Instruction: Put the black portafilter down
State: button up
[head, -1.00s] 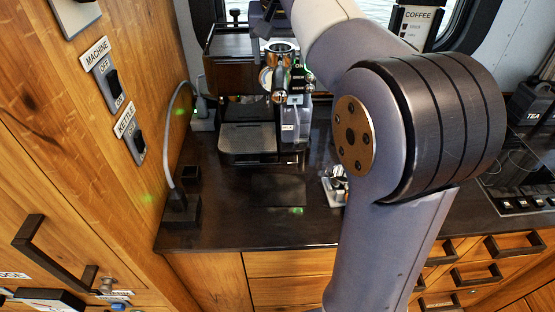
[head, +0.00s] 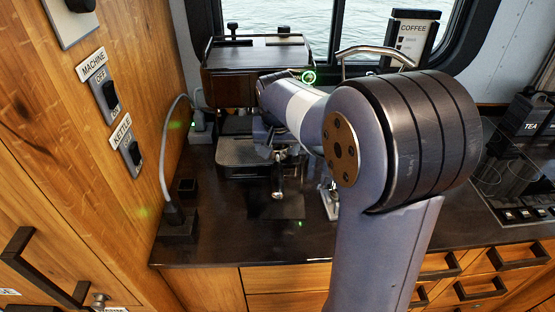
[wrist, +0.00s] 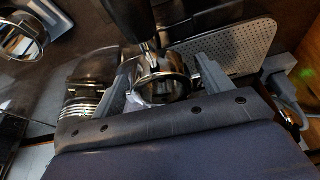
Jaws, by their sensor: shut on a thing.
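My gripper (wrist: 165,84) is shut on the black portafilter. In the wrist view its chrome basket ring (wrist: 163,78) sits between the two grey fingers, and its black handle (wrist: 130,18) points up and away. In the head view the black portafilter (head: 277,180) shows as a dark handle with a bright tip in front of the coffee machine (head: 230,88), above or at a dark mat (head: 290,207). I cannot tell whether it touches the counter. My arm hides most of the gripper in the head view.
The machine's drip tray (head: 240,152) is behind; its perforated plate (wrist: 222,48) shows in the wrist view. A chrome ring-shaped item (wrist: 20,38) is at upper left there. A cable and black box (head: 178,226) stand left. Front counter (head: 225,235) is clear.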

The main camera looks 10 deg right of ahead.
aim_at(278, 159)
jog(key=shift+f, duration=2.05)
jog(key=shift+f, duration=0.3)
jog(key=o, duration=1.3)
jog(key=shift+r, duration=0.15)
jog(key=shift+r, duration=0.3)
jog(key=v, duration=1.2)
jog(key=shift+s+f, duration=0.1)
